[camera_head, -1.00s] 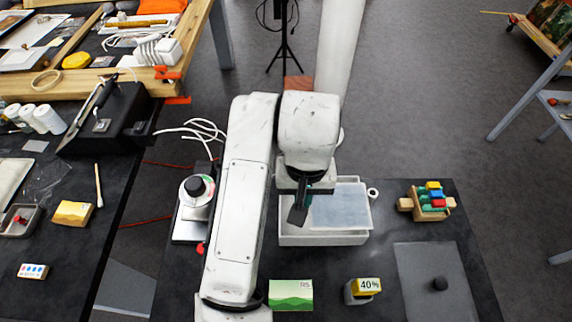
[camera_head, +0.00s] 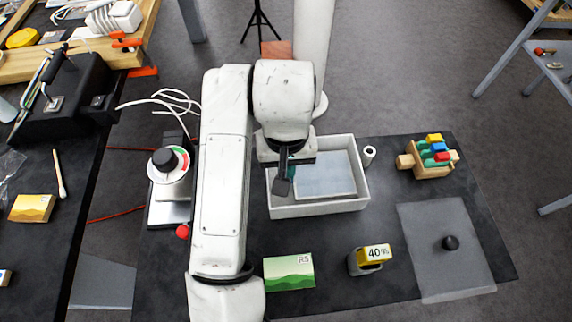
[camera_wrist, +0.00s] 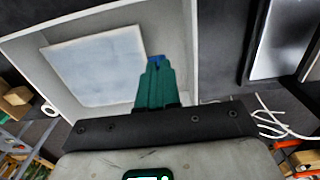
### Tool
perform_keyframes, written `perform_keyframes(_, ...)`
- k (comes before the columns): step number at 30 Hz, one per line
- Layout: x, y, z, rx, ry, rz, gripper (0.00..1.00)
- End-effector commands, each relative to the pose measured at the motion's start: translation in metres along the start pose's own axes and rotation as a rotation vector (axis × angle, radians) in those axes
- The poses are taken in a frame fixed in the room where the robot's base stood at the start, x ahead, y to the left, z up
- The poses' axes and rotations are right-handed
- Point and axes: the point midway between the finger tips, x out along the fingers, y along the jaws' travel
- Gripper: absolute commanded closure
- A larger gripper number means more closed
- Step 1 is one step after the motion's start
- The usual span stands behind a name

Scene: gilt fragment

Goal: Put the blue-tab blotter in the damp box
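The blue-tab blotter (camera_head: 325,175) is a flat pale blue-grey sheet inside the white damp box (camera_head: 318,208), within its walls. Whether it touches the floor of the box cannot be told. My gripper (camera_head: 284,186) reaches down into the left part of the box, at the sheet's left edge. In the wrist view its green fingers (camera_wrist: 155,75) are close together, with the small blue tab at their tips, beside the edge of the sheet (camera_wrist: 95,65). The fingers look shut on the tab. The arm hides part of the box's back left.
A wooden rack with coloured tabs (camera_head: 432,158) stands right of the box, and a small white roll (camera_head: 369,155) beside its rim. A green box (camera_head: 289,272), a yellow 40% block (camera_head: 374,253) and a grey plate with a black knob (camera_head: 447,250) lie in front.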

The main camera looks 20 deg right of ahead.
Motion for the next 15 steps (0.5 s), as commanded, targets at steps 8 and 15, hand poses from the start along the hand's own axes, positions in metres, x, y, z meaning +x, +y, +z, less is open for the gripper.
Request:
perform_keyframes(8,0.013,-0.0003,0.0002,0.0,-0.001,-0.001,1.0)
perform_keyframes(15,0.0124,-0.0002,0.0002,0.0,-0.001,0.0,1.0)
